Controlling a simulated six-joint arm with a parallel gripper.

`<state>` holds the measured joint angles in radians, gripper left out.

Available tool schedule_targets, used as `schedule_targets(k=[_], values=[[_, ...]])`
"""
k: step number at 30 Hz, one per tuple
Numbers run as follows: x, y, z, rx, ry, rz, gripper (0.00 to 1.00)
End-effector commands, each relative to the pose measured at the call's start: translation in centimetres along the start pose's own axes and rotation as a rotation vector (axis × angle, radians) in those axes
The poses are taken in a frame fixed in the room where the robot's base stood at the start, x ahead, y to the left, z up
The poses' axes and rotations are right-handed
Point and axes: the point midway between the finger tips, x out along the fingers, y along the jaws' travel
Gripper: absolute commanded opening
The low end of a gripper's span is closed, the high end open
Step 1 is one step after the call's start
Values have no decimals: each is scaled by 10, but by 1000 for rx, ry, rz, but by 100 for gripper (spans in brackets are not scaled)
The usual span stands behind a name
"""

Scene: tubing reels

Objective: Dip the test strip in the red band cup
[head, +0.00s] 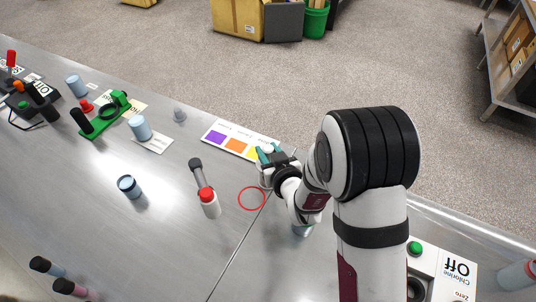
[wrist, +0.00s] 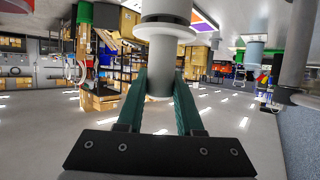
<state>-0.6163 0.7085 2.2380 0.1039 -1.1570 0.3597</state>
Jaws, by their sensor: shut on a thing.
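My gripper (head: 272,157) is in the middle of the table, just in front of the colour chart (head: 215,137). In the wrist view its teal fingers (wrist: 164,100) are shut on a pale grey cylinder (wrist: 160,75) with a wider collar. In the head view the gripper mostly covers it. I cannot make out the test strip for certain. A red ring (head: 252,209) lies on the table left of and nearer than the gripper. A pale blue cup (head: 302,230) is partly hidden beneath my arm.
More blue cups (head: 130,187) and a green stand (head: 105,116) are farther left. A chlorine meter (head: 440,268) is at right. The front-left middle is clear.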

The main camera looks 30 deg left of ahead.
Motion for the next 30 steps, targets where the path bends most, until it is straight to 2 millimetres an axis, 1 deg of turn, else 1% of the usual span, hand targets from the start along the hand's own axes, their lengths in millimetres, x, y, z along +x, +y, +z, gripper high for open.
schedule_targets(k=[3, 9, 12, 14, 17, 21, 24, 27, 30], values=[[-9, 0, -22, -1, 6, 0, 0], [-24, 0, -59, -1, 6, 0, 0], [-31, 0, -74, -1, 5, 0, 0], [-34, 7, -80, 0, 6, 4, 0], [-42, 33, -81, -1, 9, 17, 0], [-59, 83, -71, 0, 11, 29, 0], [-74, 111, -62, 3, 7, 29, 0], [-84, 126, -55, 7, 2, 25, 0], [-84, 129, -48, 10, -1, 21, 0]])
